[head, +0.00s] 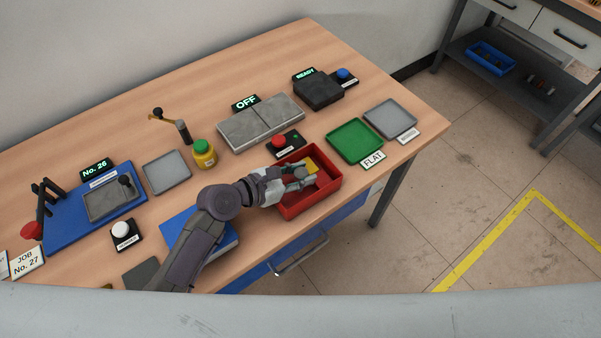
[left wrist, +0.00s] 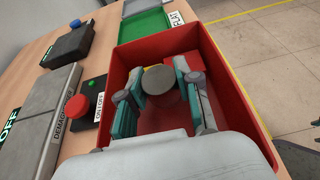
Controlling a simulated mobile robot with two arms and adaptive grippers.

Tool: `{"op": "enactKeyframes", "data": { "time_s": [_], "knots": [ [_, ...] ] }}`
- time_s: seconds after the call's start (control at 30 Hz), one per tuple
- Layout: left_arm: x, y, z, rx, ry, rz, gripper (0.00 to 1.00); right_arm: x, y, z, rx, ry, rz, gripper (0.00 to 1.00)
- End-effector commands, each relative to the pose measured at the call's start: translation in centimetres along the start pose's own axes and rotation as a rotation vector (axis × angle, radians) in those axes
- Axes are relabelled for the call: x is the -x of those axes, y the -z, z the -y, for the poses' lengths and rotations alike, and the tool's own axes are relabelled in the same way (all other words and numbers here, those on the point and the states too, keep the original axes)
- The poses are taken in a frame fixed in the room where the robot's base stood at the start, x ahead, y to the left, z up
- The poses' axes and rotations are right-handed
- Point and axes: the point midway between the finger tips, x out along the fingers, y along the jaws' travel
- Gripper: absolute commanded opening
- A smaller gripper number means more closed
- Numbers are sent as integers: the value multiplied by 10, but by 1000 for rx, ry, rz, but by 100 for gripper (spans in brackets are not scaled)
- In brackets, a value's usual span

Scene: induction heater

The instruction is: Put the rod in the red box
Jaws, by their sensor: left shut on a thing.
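The red box (head: 328,189) stands open at the front edge of the bench, and its walls surround the fingers in the left wrist view (left wrist: 240,100). My left gripper (head: 302,178) reaches into the box from the left. Its fingers (left wrist: 160,98) are shut on the grey rod (left wrist: 160,80), whose round end faces the wrist camera. The rod is within the box's walls; its lower part is hidden, so I cannot tell whether it touches the floor. My right gripper is not in view.
Something yellow (head: 312,163) shows inside the box by the fingers. A green tray (head: 354,141) and grey tray (head: 390,119) lie behind and to the right. A red button box (head: 284,145) and grey plate (head: 261,122) stand behind. A blue thing (head: 190,228) lies under my arm.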

Motion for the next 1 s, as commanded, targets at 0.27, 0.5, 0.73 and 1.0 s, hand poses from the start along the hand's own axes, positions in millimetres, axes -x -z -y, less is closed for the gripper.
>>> {"op": "enactKeyframes", "data": {
  "time_s": [0.27,0.5,0.73,1.0],
  "knots": [
    [-1,17,5,3,11,-31,58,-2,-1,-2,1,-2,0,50],
    [-2,17,6,0,13,-34,58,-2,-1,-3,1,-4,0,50],
    [14,7,5,1,11,-36,58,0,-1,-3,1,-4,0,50],
    [75,1,3,0,8,-25,58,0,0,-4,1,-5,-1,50]
  ]
}}
